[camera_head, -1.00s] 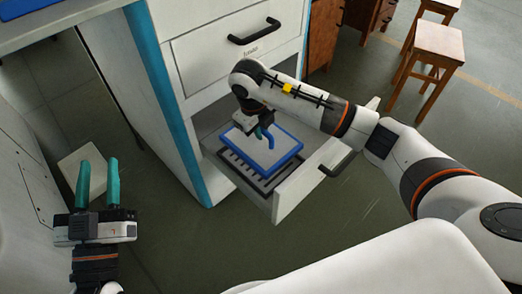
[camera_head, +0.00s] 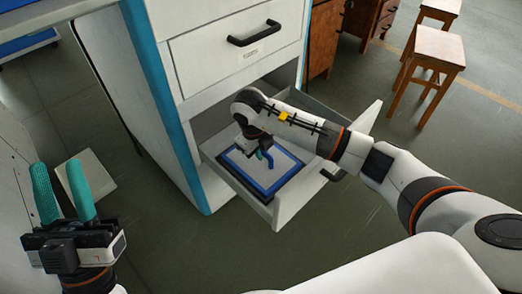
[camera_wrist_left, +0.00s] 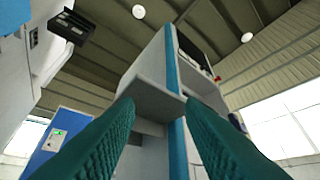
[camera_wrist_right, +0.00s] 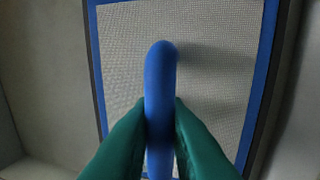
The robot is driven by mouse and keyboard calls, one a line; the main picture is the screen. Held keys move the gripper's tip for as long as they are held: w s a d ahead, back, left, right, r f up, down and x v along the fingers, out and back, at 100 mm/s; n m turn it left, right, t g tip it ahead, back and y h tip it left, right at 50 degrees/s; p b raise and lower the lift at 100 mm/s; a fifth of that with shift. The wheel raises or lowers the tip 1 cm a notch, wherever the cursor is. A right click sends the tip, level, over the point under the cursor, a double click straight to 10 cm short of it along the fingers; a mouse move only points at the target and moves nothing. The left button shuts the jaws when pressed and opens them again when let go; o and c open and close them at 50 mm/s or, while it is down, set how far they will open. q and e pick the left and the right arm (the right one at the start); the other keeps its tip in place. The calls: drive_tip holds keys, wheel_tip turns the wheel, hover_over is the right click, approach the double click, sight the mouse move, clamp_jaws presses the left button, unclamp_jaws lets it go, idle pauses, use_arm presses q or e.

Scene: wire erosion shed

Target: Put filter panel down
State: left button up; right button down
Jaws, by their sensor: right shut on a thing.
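The filter panel (camera_head: 283,177) is a flat grey mesh sheet with a blue frame and a blue handle. It lies low inside the open drawer (camera_head: 262,208) of the white cabinet, over a dark frame or grille at its edge. In the right wrist view the panel's mesh (camera_wrist_right: 225,85) fills the middle, and its upright handle (camera_wrist_right: 160,85) stands between the fingers. My right gripper (camera_head: 266,158) is shut on that handle. My left gripper (camera_head: 62,195) is open and empty, away from the drawer at the left. It also shows in the left wrist view (camera_wrist_left: 160,125).
The white cabinet (camera_head: 230,60) with a blue corner strip stands behind the drawer, with a closed drawer above. The open drawer's walls surround the panel closely. Wooden stools (camera_head: 435,50) stand at the far right. Floor between is clear.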

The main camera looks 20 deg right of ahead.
drive_tip(key=shift+f, duration=0.1)
drive_tip(key=c, duration=1.4)
unclamp_jaws()
